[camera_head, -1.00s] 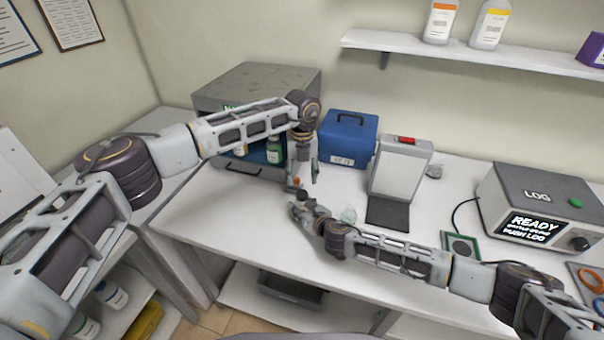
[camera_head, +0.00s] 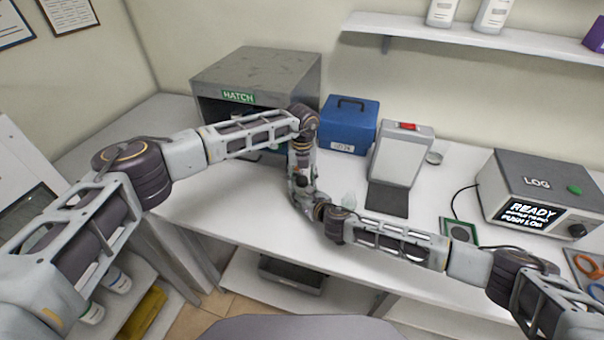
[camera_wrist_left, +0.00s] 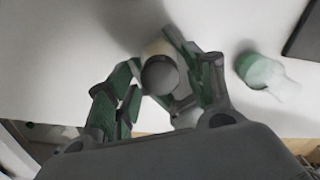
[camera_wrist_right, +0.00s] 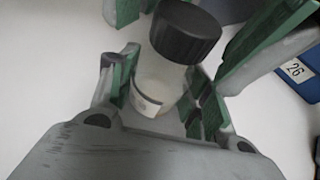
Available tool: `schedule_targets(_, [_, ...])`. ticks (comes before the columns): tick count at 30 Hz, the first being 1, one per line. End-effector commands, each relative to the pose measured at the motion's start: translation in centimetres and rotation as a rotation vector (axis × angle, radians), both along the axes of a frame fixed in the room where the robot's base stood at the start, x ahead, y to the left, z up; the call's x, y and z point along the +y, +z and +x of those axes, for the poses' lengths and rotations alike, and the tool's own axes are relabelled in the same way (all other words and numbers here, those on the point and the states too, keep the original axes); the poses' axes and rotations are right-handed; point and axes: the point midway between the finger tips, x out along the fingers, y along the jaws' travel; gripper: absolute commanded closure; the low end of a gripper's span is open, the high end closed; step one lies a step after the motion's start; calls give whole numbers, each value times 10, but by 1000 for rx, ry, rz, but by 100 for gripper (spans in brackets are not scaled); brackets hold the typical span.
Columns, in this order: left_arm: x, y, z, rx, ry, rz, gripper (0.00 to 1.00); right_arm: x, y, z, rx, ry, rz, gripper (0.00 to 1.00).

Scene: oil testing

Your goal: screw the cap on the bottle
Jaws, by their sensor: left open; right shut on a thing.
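In the right wrist view, a clear bottle (camera_wrist_right: 160,85) with a pale label stands between the fingers of my right gripper (camera_wrist_right: 162,68), which is shut on it. A dark ribbed cap (camera_wrist_right: 185,32) sits on the bottle's mouth; I cannot tell how tightly. My left gripper (camera_wrist_left: 150,65) is open, its green-padded fingers coming down around the cap (camera_wrist_left: 160,75), with gaps at the sides. In the head view, my left gripper (camera_head: 303,188) is directly above my right gripper (camera_head: 310,205), and the arms hide most of the bottle.
A clear vessel with a greenish part (camera_wrist_left: 265,72) stands on the table nearby. Behind are the hatch cabinet (camera_head: 260,68), a blue case (camera_head: 348,127) and a grey-white stand (camera_head: 398,155). The log device (camera_head: 535,190) is at right. The front table edge is close.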

Motion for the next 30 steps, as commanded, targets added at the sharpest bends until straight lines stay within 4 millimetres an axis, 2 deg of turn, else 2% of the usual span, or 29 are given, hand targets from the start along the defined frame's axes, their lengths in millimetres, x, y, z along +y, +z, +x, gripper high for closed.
schedule_targets(8, [0,-1,0,0,0,0,47,0,0,0,0,0,0,100])
schedule_targets(20, [0,-1,0,0,0,-1,96,0,0,0,0,0,0,100])
schedule_targets(30, [0,0,0,0,-85,-1,96,0,0,0,0,0,0,100])
